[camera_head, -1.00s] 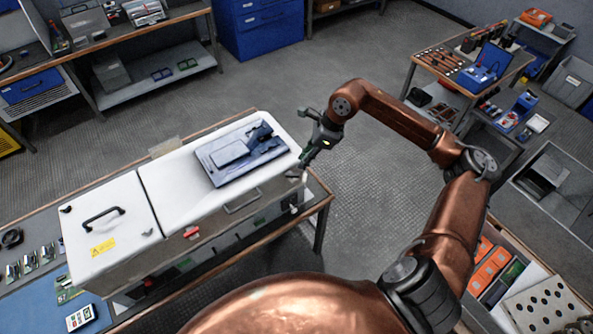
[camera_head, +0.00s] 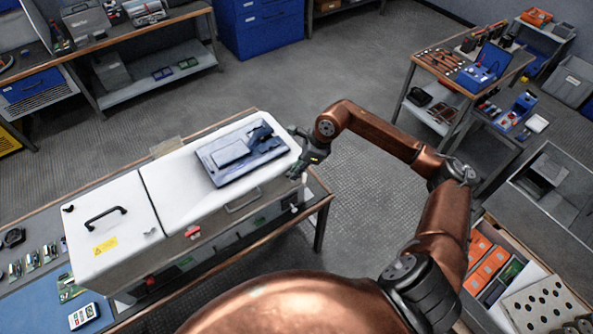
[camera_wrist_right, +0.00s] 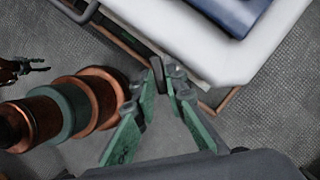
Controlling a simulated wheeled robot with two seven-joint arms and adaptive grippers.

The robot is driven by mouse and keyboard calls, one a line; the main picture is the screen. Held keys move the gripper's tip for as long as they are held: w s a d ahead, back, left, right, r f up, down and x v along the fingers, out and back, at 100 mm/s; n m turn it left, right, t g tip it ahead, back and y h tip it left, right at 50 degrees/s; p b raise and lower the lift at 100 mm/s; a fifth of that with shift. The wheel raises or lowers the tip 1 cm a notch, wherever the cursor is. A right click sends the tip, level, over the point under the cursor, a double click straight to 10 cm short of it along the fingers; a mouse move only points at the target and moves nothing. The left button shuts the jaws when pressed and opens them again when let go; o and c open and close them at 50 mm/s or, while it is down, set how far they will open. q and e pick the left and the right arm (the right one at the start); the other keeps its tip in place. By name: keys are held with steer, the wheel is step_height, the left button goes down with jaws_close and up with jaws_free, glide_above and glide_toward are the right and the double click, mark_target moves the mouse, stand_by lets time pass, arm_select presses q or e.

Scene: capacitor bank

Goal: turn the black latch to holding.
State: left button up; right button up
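The long white cabinet (camera_head: 215,210) lies on a bench in the head view. My right gripper (camera_head: 293,174) is at its right end, beside the corner. In the right wrist view its green fingers (camera_wrist_right: 167,80) point at the cabinet's edge and stand a little apart. A narrow dark upright piece, apparently the black latch (camera_wrist_right: 157,74), shows at the fingertips, close to the left finger; contact cannot be told. The latch's marking is not legible. What looks like my left gripper (camera_wrist_right: 40,65) is small at the wrist view's left edge, its fingers apart, holding nothing visible.
A blue-grey panel (camera_head: 240,152) lies on the cabinet top. A black handle (camera_head: 103,216) and a red part (camera_head: 193,232) are on the cabinet. The bench (camera_head: 320,205) edge runs below my right gripper.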

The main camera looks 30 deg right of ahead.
jaws_close()
steer(key=m+b, duration=0.1)
steer(key=m, duration=0.1)
steer(key=m+t+h+b, duration=0.1)
steer(key=m, duration=0.1)
steer(key=shift+s+a+m+t, duration=0.2)
steer(key=shift+m+t, duration=0.1)
steer(key=shift+m, duration=0.1)
steer(key=m+b, duration=0.1)
steer(key=m, duration=0.1)
steer(key=m+h+b, duration=0.2)
steer(key=m, duration=0.1)
steer(key=shift+a+m+t+b, duration=0.25)
steer(key=shift+m+t+b, duration=0.05)
steer(key=shift+b, duration=0.1)
steer(key=shift+r, duration=0.1)
steer(key=shift+o, duration=1.1)
jaws_free()
